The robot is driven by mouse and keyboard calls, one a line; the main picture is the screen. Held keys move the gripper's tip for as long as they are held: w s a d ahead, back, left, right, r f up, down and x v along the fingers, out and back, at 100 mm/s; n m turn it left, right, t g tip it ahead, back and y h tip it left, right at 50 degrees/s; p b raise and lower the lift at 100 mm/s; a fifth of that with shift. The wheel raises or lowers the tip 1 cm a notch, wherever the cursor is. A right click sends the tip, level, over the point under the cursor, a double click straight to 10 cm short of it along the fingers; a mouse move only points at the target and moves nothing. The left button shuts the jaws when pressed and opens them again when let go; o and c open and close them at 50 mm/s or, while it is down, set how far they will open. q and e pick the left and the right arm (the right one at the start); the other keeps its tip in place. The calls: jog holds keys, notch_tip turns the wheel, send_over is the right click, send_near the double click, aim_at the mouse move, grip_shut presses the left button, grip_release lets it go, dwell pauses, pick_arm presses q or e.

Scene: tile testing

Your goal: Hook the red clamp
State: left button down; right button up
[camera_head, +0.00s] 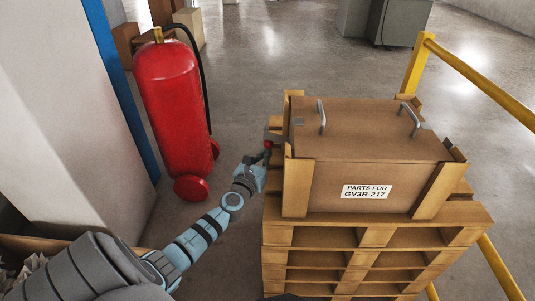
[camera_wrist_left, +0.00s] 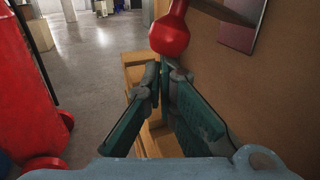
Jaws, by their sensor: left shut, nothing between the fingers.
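The red clamp (camera_head: 268,145) shows as a small red knob on the left side of the wooden crate (camera_head: 330,182). In the left wrist view the clamp's red knob (camera_wrist_left: 170,36) hangs just beyond my fingertips, beside the crate's brown side wall (camera_wrist_left: 235,75). My left gripper (camera_head: 262,160) is at the crate's left side, just below the knob. In the wrist view its fingers (camera_wrist_left: 160,80) come together at the tips with nothing between them. I cannot tell whether the tips touch the knob. My right gripper is in neither view.
The crate sits on stacked wooden pallets (camera_head: 372,237), with two metal handles on its lid. A red fire extinguisher (camera_head: 172,105) stands to the left by a wall. A yellow rail (camera_head: 480,78) runs along the right. Open floor lies behind.

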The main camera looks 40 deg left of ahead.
aim_at(265, 129)
pick_arm(q)
jog(key=shift+s+a+r+p, duration=0.2)
jog(key=shift+a+r+p, duration=0.05)
jog(key=shift+r+p, duration=0.4)
jog(key=shift+s+a+r+p, duration=0.2)
jog(key=shift+a+r+p, duration=0.05)
jog(key=shift+r+p, duration=0.3)
jog(key=shift+a+r+p, duration=0.1)
jog(key=shift+r+p, duration=1.45)
jog(key=shift+r, duration=0.1)
jog(key=r+p, duration=0.2)
jog(key=p, duration=0.1)
jog(key=shift+w+d+r, duration=0.2)
jog(key=shift+d+r, duration=0.15)
jog(key=shift+r, duration=0.1)
